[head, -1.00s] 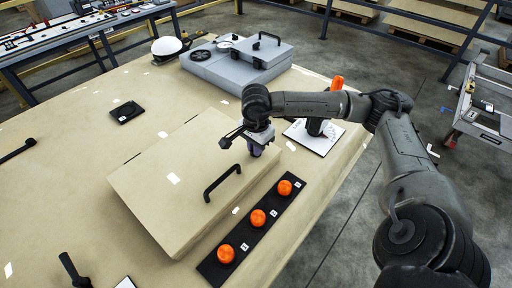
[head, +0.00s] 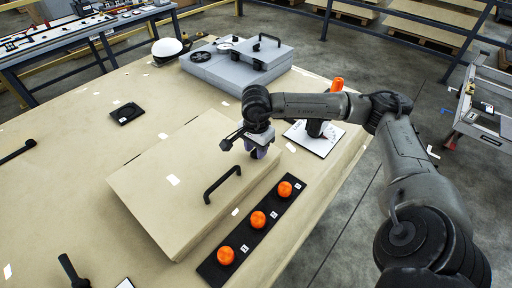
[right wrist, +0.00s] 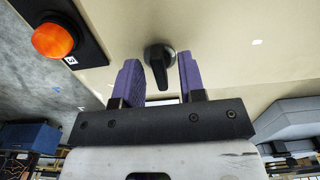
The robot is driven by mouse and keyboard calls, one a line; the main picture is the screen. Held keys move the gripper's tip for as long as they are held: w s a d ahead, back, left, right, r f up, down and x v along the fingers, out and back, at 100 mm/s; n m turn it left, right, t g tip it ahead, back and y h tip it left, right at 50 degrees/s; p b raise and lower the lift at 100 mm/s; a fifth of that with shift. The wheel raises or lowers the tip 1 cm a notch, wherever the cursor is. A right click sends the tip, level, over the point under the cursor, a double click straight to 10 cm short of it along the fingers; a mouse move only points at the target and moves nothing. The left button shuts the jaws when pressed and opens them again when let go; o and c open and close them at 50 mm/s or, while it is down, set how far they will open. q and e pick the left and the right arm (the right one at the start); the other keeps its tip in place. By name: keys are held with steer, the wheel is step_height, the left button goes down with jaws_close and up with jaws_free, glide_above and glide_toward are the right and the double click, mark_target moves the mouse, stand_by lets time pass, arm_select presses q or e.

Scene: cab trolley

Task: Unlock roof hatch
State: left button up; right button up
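The roof hatch (head: 150,190) is a raised tan panel on the tan surface, lying flat, with a black bar handle (head: 222,183). A black turning latch (right wrist: 160,62) shows in the right wrist view on a tan surface; in the head view my right gripper hides it. My right gripper (head: 258,153) points down at the hatch's far right corner. Its purple fingers (right wrist: 158,75) are apart, one on each side of the latch, with gaps visible on both sides. My left gripper is not in view.
A black strip with orange buttons (head: 257,219) lies along the hatch's right side. A white plate with an orange-topped lever (head: 314,135) is beyond my wrist. A grey box (head: 235,65) and a white helmet (head: 167,47) stand at the back.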

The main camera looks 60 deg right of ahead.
steer(key=shift+r, duration=0.1)
steer(key=shift+r, duration=0.35)
step_height(320, 180, up, 13)
steer(key=p, duration=0.2)
stand_by(0.4)
